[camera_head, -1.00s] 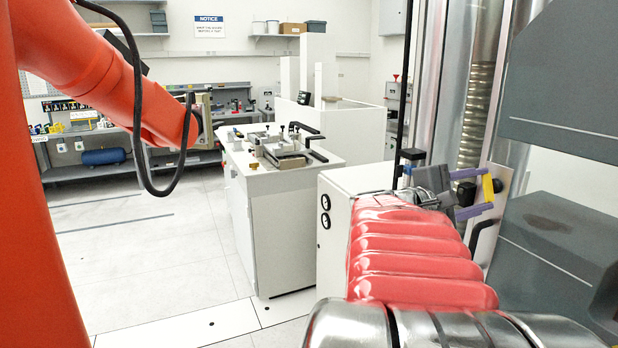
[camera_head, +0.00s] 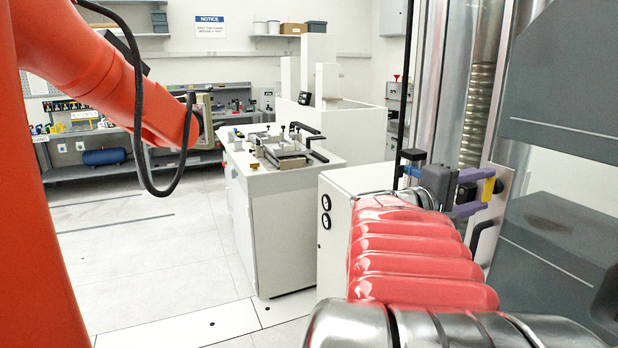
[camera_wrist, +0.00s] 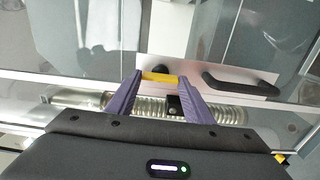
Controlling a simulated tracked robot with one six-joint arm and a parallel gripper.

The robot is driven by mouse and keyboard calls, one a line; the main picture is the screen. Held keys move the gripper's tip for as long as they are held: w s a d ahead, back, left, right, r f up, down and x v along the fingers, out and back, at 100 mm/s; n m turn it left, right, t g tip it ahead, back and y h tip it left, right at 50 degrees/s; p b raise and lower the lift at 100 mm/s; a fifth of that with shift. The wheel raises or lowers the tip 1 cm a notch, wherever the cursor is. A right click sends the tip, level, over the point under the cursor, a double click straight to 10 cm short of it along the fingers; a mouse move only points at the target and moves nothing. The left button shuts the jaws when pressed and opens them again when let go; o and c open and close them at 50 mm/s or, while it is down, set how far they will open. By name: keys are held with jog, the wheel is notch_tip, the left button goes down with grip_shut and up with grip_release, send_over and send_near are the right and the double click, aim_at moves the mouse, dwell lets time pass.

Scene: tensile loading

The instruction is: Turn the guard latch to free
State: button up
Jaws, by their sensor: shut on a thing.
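The guard latch (camera_head: 488,190) is a small yellow piece on a light metal plate at the right of the head view. In the wrist view the yellow latch (camera_wrist: 160,77) lies crosswise between the fingertips. My gripper (camera_head: 484,191) has two purple fingers, one above and one below the latch in the head view. The wrist view shows my gripper (camera_wrist: 160,80) with a finger at each end of the yellow piece, shut on it. A small black block sits behind the latch, between the fingers. The latch's pivot is not clearly visible.
A black handle (camera_wrist: 240,86) is on the guard plate right of the latch in the wrist view. Clear guard panels and a ribbed metal column (camera_head: 477,115) stand close by. A white bench with a fixture (camera_head: 285,150) stands left, with open floor beyond.

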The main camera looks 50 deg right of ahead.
jog(key=shift+f, duration=0.15)
jog(key=o, duration=1.1)
jog(key=shift+c, duration=0.2)
jog(key=v, duration=1.3)
jog(key=shift+w+a, duration=0.15)
jog(key=shift+a, duration=0.2)
